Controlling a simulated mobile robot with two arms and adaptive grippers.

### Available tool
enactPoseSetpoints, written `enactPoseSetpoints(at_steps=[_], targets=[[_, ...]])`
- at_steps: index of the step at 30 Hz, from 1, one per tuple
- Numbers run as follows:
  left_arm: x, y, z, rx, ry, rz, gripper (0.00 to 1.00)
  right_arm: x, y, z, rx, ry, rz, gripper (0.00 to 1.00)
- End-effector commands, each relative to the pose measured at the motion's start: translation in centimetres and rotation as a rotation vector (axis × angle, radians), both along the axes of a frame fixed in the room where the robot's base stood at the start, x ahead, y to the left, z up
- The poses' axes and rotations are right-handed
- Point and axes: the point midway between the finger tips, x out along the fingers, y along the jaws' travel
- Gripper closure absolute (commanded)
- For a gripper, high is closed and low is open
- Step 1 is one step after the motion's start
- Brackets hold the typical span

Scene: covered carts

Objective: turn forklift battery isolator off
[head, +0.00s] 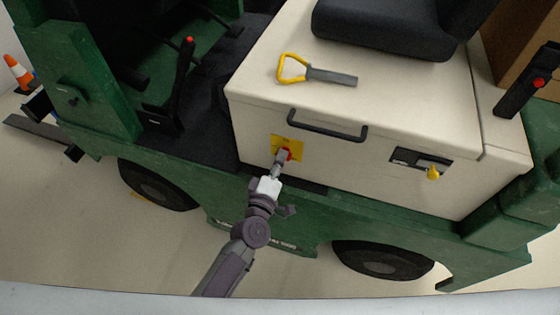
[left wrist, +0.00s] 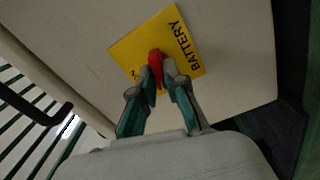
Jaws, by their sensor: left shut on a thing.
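The forklift's battery isolator has a red knob (head: 285,154) on a yellow plate (head: 294,142), set in the side of the cream battery cover (head: 258,120). In the left wrist view the red knob (left wrist: 156,62) stands in front of the yellow plate (left wrist: 186,52), which reads "BATTERY". My left gripper (head: 281,161) reaches the knob from the front. In the left wrist view its fingers (left wrist: 160,72) are closed on both sides of the knob and partly hide it. Other lettering on the plate is mostly covered. My right gripper is not in view.
A black handle (head: 327,124) sits above and right of the plate. A yellow-handled tool (head: 330,76) lies on top of the cover near the black seat (head: 385,28). A recess with a yellow part (head: 432,173) is at the right. Wheels and green bodywork lie below.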

Motion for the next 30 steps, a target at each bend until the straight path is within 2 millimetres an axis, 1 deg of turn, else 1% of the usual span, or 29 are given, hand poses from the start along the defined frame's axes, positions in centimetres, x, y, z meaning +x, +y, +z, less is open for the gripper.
enactPoseSetpoints(at_steps=[1, 6, 13, 30], targets=[[-0.06, 0.00, -0.28, -0.034, 0.013, 0.000, 1.00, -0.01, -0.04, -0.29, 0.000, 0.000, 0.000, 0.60], [-0.08, -0.01, -0.33, -0.135, 0.047, -0.001, 1.00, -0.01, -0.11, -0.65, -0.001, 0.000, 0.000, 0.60], [-0.07, 0.00, -0.30, -0.222, 0.075, 0.000, 1.00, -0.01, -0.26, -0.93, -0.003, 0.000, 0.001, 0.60], [-0.08, -0.02, -0.29, -0.255, 0.088, -0.001, 1.00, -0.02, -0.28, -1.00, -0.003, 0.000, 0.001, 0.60]])
